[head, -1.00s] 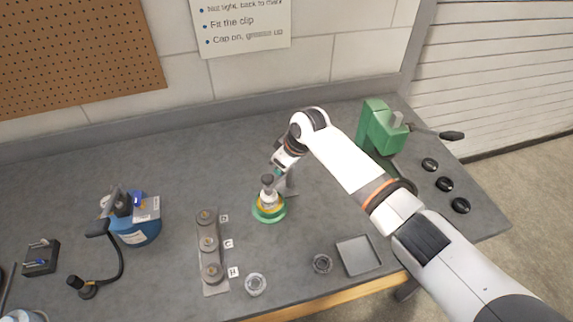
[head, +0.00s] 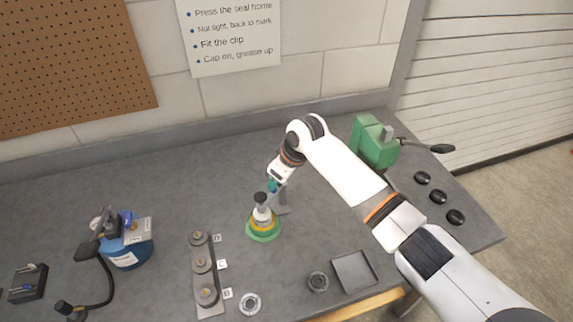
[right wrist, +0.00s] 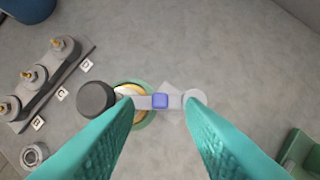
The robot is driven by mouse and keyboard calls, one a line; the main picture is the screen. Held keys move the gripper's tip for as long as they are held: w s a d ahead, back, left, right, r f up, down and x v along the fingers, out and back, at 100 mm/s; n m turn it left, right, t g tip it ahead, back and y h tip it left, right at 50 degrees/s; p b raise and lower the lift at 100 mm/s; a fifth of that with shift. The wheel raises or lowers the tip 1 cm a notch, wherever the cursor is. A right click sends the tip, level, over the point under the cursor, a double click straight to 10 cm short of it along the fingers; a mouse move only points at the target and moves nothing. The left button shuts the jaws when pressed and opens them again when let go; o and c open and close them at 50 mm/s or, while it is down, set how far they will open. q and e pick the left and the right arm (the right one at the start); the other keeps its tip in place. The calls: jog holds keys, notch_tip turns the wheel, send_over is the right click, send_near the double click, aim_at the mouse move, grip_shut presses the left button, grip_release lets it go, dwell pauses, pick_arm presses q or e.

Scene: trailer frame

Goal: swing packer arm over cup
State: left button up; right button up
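The packer (head: 263,234) stands mid-bench with a green round base and a yellowish cup. Its grey arm (right wrist: 175,102) spans from a pale pivot (right wrist: 195,98) to a dark round knob (right wrist: 97,100), with a blue square tab (right wrist: 160,101) along it. In the head view the dark knob (head: 261,198) sits above the cup. In the right wrist view the arm partly covers the cup (right wrist: 133,92). My right gripper (right wrist: 160,103) has teal fingers apart, one each side of the blue tab, seen from above; contact cannot be told. My left gripper is out of view.
A lettered rack (head: 205,285) with several dark pieces stands left of the packer. A blue canister (head: 126,250) is farther left. A green press (head: 372,142) stands back right. A shallow tray (head: 354,272), metal rings (head: 318,282) and black knobs (head: 438,195) lie around.

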jog(key=b+v, duration=0.1)
jog(key=v, duration=0.8)
jog(key=shift+b, duration=0.35)
